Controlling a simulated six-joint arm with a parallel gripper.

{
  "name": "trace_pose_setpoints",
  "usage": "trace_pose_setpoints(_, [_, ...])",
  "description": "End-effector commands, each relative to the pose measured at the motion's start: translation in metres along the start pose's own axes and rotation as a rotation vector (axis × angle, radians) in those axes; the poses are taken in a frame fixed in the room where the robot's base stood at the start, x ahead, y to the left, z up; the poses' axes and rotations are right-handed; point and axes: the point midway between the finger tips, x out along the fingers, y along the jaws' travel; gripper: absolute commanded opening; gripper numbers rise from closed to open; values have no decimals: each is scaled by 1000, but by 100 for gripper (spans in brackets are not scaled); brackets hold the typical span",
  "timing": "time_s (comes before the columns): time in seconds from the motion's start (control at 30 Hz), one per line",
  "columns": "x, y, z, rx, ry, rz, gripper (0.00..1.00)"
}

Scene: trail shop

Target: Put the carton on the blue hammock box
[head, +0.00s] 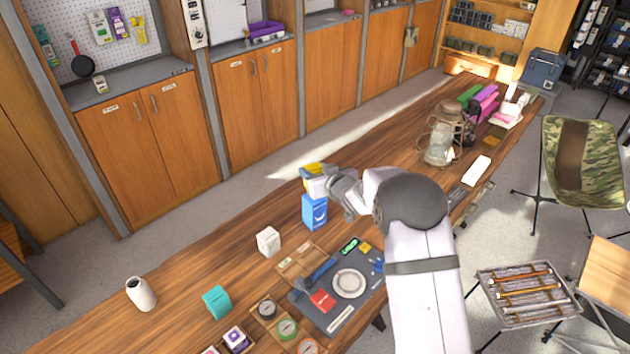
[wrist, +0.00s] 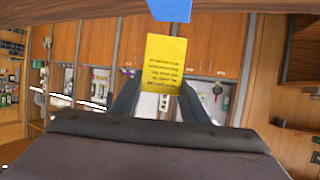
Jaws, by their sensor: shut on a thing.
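The carton, yellow and white (head: 314,180), is in my gripper (head: 330,184), above the table. The blue hammock box (head: 314,212) stands upright on the wooden table directly below the carton in the head view. In the wrist view, the carton shows its yellow printed face (wrist: 164,64) between the two dark fingers of my gripper (wrist: 162,90). That view looks upside down, and a blue piece of the hammock box (wrist: 170,9) shows at its top edge, with a narrow gap to the carton. The gripper's far finger is partly hidden in the head view.
A grey mat (head: 341,318) with tools lies in front. A lantern (head: 440,140) stands farther right. The table behind the blue box is clear.

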Motion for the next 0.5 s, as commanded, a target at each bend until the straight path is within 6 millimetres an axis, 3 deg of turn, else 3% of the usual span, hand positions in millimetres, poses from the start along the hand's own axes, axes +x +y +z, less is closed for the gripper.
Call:
trace_pose_setpoints(0.13, [1,0,1,-1,2,0,15])
trace_pose_setpoints(0.5, [14,0,33,0,1,0,15])
